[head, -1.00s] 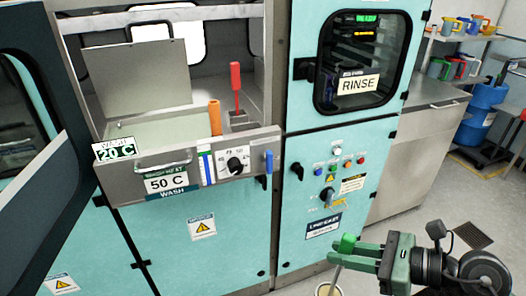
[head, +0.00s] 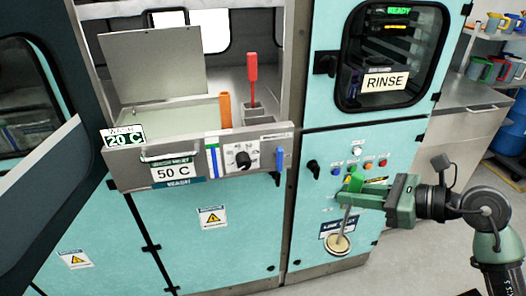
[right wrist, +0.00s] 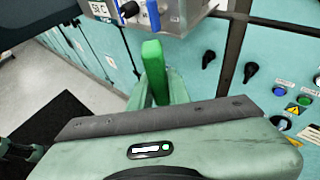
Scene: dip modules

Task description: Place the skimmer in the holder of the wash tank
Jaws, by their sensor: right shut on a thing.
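The skimmer has a green handle (head: 353,183), a thin rod and a round pale disc (head: 338,245) that hangs below. My right gripper (head: 350,194) is shut on the handle and holds it in front of the rinse cabinet, right of the wash tank and lower than its rim. The green handle also stands up beyond the gripper body in the right wrist view (right wrist: 155,72). The wash tank (head: 205,168) is open, with a 50 C label on its front. A grey holder (head: 254,116) at its right inner side has a red-handled tool (head: 252,75) in it. My left gripper is out of view.
An orange handle (head: 225,110) stands in the tank left of the grey holder. A blue handle (head: 278,158) hangs at the tank front's right end. The rinse panel has knobs and buttons (head: 357,151). Floor at lower right is clear.

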